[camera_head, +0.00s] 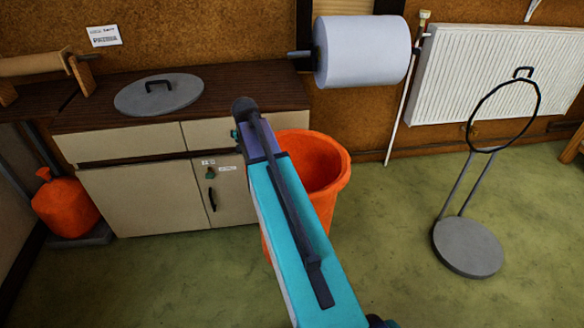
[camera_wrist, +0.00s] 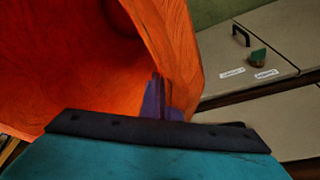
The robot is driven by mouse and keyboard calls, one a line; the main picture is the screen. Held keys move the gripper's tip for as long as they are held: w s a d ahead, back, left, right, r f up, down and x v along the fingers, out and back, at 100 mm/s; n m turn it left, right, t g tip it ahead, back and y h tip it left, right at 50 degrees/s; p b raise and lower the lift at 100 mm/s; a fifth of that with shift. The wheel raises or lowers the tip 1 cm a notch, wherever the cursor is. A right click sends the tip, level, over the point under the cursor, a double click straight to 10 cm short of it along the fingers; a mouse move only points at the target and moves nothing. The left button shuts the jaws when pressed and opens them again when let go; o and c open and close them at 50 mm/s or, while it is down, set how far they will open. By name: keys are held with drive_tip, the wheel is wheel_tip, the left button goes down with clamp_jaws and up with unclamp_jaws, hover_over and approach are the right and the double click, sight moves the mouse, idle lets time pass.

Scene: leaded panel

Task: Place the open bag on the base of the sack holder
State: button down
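The open orange bag (camera_head: 325,170) stands upright with its mouth up, in the middle of the head view, in front of the cabinet. My arm hides much of its near side and its bottom. It fills the left of the wrist view (camera_wrist: 70,60). My gripper (camera_wrist: 160,100) has its purple fingers close together on the bag's rim, and the rim's wall runs in between them. The sack holder has a black hoop (camera_head: 473,122) on two grey posts. Its round grey base (camera_head: 468,248) lies on the green floor at the right, and it is bare.
A tied orange sack (camera_head: 65,203) sits on a dark plate at the left. A grey lid (camera_head: 158,94) lies on the cabinet's counter. A paper roll (camera_head: 362,50) and white radiator (camera_head: 490,75) are at the back. Green floor (camera_head: 395,235) between bag and holder is clear.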

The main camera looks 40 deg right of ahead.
drive_tip(key=w+a+r+n+y, duration=0.1)
drive_tip(key=a+r+n, duration=0.3)
drive_tip(key=a, duration=0.5)
drive_tip(key=w+a+r+n+t+y, duration=0.1)
drive_tip(key=w+a+r+n, duration=0.2)
drive_tip(key=a, duration=0.6)
drive_tip(key=w+a+r+n+y, duration=0.1)
drive_tip(key=a+r+n, duration=0.4)
drive_tip(key=a, duration=0.5)
drive_tip(key=shift+w+r+n+t, duration=0.15)
drive_tip(key=shift+w+n+t, duration=0.2)
drive_tip(key=shift+w, duration=0.55)
